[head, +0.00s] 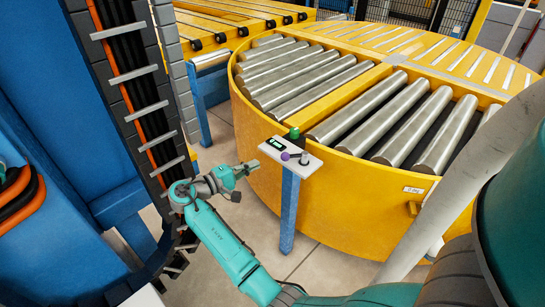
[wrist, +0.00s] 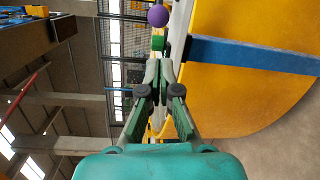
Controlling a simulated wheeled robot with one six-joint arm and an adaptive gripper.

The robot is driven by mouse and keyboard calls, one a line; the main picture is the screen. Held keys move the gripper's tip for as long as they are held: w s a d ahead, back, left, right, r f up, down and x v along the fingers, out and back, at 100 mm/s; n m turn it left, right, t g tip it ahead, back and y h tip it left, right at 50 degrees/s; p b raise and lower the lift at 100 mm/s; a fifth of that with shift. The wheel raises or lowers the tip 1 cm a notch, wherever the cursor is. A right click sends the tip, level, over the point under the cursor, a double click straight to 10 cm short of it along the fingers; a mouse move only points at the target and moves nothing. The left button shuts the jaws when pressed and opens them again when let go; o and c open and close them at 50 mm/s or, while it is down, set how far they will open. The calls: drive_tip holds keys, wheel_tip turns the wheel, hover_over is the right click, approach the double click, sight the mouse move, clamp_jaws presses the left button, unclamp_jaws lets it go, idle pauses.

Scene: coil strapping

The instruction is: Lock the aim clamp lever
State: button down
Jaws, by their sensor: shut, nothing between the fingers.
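The aim clamp lever shows in the head view as a purple ball knob (head: 285,156) on a short arm beside a grey hub (head: 303,158). It sits on a small pale shelf (head: 290,150) on top of a blue post (head: 288,210). My gripper (head: 254,165) is left of the shelf, near its edge, and looks apart from the knob. In the wrist view my gripper (wrist: 158,66) has its fingers together and empty. The purple knob (wrist: 157,16) appears beyond the fingertips. The lever arm is not clear in the wrist view.
The shelf also carries a small display box (head: 273,144) and a green-topped button (head: 294,133). The yellow round roller table (head: 345,200) stands close behind the post. A yellow roller conveyor (head: 225,22) lies at the back. Open floor shows around the post's foot.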

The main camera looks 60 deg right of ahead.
drive_tip(key=x, duration=1)
drive_tip(key=shift+s+a+n+t, duration=0.2)
drive_tip(key=shift+a+n+t, duration=0.2)
drive_tip(key=shift+t, duration=0.3)
drive_tip(key=shift+s+a+n+t+h, duration=0.3)
drive_tip(key=shift+a+n+t+h, duration=0.1)
drive_tip(key=shift+n+t, duration=0.25)
drive_tip(key=shift+s+a+n+t, duration=0.5)
drive_tip(key=shift+s+n+t, duration=0.1)
drive_tip(key=shift+t, duration=0.45)
drive_tip(key=shift+s+a+n+t, duration=0.5)
drive_tip(key=shift+a+n+t, duration=0.05)
drive_tip(key=shift+t, duration=0.45)
drive_tip(key=shift+a, duration=0.1)
